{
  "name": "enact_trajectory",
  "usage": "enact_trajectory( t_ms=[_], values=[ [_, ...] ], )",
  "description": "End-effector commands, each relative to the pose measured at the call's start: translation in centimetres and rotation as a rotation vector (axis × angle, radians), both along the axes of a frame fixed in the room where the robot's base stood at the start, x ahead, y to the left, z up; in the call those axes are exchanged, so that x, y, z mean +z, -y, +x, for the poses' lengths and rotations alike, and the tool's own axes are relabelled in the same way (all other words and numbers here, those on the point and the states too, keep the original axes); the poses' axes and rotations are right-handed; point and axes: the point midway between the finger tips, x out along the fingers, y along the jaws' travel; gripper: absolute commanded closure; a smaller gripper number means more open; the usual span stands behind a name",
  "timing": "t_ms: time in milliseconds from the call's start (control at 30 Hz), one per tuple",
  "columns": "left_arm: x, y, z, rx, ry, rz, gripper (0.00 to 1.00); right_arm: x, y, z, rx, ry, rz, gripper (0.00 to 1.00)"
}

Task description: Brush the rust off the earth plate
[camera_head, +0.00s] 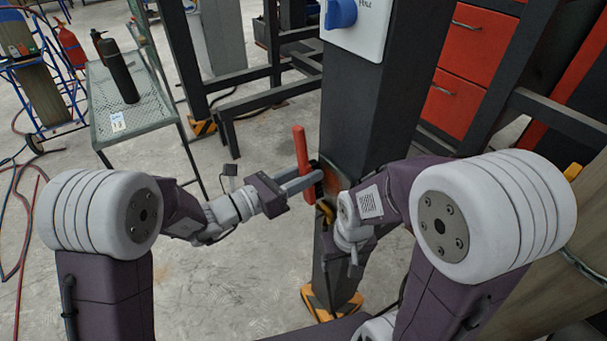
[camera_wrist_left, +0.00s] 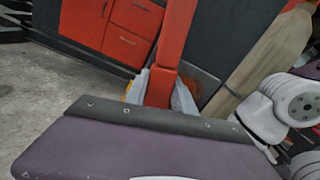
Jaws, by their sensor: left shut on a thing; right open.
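My left gripper (camera_head: 304,180) is shut on the red handle of a brush (camera_head: 301,148), which stands nearly upright beside the dark steel column (camera_head: 357,110). In the left wrist view the red handle (camera_wrist_left: 172,45) rises from between the grey fingers (camera_wrist_left: 160,92). The brush's bristles cannot be made out. The earth plate (camera_head: 331,167) is a rusty brown patch on the column, just right of the brush and partly hidden; it also shows in the left wrist view (camera_wrist_left: 204,82). I cannot tell whether the brush touches it. My right gripper (camera_head: 337,208) is open, low in front of the column, its fingers mostly hidden.
A blue switch on a white box (camera_head: 355,30) is fixed high on the column. A mesh table (camera_head: 140,100) with a dark cylinder (camera_head: 120,72) stands at the left. Red drawers (camera_head: 465,55) stand behind at the right. Bare concrete floor (camera_head: 210,280) lies below.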

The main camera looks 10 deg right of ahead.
Motion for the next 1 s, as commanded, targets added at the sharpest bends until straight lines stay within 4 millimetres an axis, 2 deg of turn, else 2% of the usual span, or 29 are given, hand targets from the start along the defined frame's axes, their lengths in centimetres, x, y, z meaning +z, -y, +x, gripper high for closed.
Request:
enact_trajectory(
  t_ms=[333, 700, 1000],
  values=[
    [0.0, 0.6, 0.1, -0.001, 0.002, -0.002, 1.0, -0.1, 0.0, 0.0, 0.0, 0.0, 0.0, 0.48],
    [0.0, 1.6, -3.4, -0.002, 0.002, -0.002, 1.0, -1.1, 0.0, 0.0, 0.0, 0.0, 0.0, 0.48],
    [0.0, 2.0, -4.3, -0.003, 0.003, -0.002, 1.0, -1.4, 0.0, 0.0, 0.0, 0.0, 0.0, 0.48]
  ],
)
